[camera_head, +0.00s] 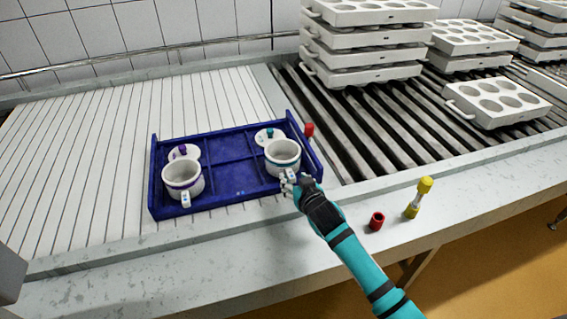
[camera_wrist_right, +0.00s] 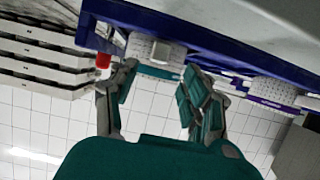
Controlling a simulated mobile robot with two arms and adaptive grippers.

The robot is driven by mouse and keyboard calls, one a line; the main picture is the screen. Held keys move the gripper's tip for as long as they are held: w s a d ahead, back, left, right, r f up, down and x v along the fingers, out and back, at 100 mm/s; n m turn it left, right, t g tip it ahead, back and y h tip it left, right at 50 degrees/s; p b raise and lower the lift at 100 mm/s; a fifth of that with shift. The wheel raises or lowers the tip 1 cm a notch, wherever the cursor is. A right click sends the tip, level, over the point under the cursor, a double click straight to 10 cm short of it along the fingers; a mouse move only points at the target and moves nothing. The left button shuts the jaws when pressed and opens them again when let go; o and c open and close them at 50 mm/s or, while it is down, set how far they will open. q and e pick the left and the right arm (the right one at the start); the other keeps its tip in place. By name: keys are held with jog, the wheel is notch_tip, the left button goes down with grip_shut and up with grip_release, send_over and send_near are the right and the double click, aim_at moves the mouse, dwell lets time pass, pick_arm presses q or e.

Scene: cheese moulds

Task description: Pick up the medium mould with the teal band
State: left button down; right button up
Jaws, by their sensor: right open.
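The medium mould with the teal band (camera_head: 283,155), a white perforated cup with a front handle, stands in the right part of the blue tray (camera_head: 232,204). My right gripper (camera_head: 291,184) is at its handle, at the tray's front edge. In the right wrist view, my open right fingers (camera_wrist_right: 158,88) are on either side of the teal-banded mould (camera_wrist_right: 152,72), with its handle (camera_wrist_right: 160,50) between them; contact cannot be told. A similar mould with a purple band (camera_head: 183,178) stands at the tray's left. My left gripper is not in view.
A purple-knobbed lid (camera_head: 190,153) and a teal-knobbed lid (camera_head: 262,137) lie behind the moulds. A red piece (camera_head: 309,130) is beside the tray. A red cylinder (camera_head: 377,221) and a yellow tool (camera_head: 418,198) stand on the front ledge. White mould blocks (camera_head: 362,75) are stacked behind.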

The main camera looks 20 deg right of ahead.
aim_at(290, 172)
jog(key=x, duration=0.4)
jog(key=shift+w+d, duration=0.15)
jog(key=shift+w, duration=0.05)
jog(key=shift+c, duration=0.4)
grip_shut()
